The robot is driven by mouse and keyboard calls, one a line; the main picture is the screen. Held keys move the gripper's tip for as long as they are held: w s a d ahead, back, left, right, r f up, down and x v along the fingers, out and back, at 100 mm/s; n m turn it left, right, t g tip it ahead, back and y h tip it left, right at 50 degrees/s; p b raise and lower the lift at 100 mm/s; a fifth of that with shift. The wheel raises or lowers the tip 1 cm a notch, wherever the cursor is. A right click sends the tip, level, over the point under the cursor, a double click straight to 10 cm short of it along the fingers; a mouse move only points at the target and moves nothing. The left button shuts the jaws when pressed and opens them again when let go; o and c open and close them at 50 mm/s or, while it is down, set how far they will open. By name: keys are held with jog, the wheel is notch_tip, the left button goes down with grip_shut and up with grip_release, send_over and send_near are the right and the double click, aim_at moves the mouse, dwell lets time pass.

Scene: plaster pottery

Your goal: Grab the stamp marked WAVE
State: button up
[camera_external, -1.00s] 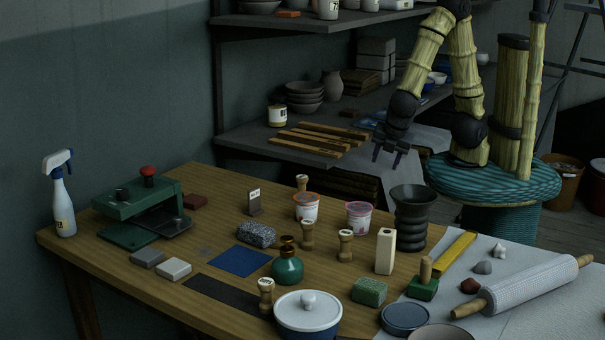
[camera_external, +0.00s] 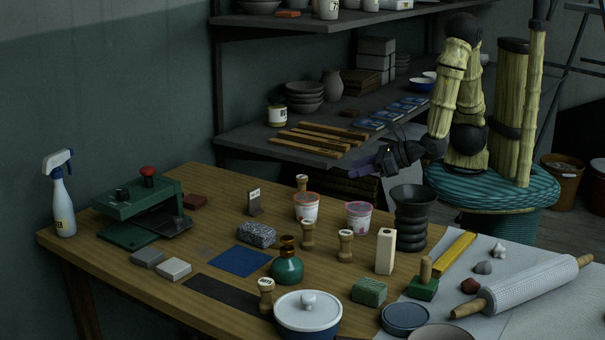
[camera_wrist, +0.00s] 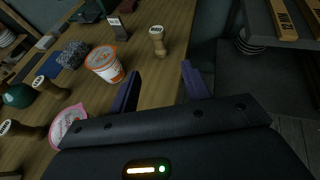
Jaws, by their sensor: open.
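Several wooden stamps with pale lettered tops stand upright on the table. In the external view one stamp (camera_external: 302,183) is at the back edge behind the orange-rimmed cup, two stamps (camera_external: 307,236) (camera_external: 345,246) are mid-table, and another stamp (camera_external: 266,298) is at the front. The lettering is too small to read, so I cannot tell which is WAVE. My gripper (camera_external: 368,166) is open and empty, above the table's back edge. In the wrist view my gripper (camera_wrist: 160,80) has its fingers apart, with the back stamp (camera_wrist: 157,42) upright beyond them, not touching.
The orange-rimmed cup (camera_external: 306,208), pink-lidded cup (camera_external: 358,216) and dark vase (camera_external: 411,218) stand near the back edge. A small sign holder (camera_external: 254,203) is left of the back stamp. A shelf (camera_external: 270,150) with wooden slats is behind the table.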

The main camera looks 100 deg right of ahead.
jog(key=p, duration=0.3)
send_near(302, 187)
jog(key=w+d, duration=0.1)
jog(key=w+d+f, duration=0.1)
jog(key=w+d, duration=0.1)
jog(key=shift+w+d+f, duration=0.3)
jog(key=shift+w+f, duration=0.1)
jog(key=x, duration=0.5)
jog(key=shift+w+a+f+b, duration=0.15)
jog(key=shift+a+f+b, duration=0.05)
jog(key=shift+f+b, duration=0.15)
jog(key=shift+r, duration=0.1)
jog(key=shift+c, duration=0.2)
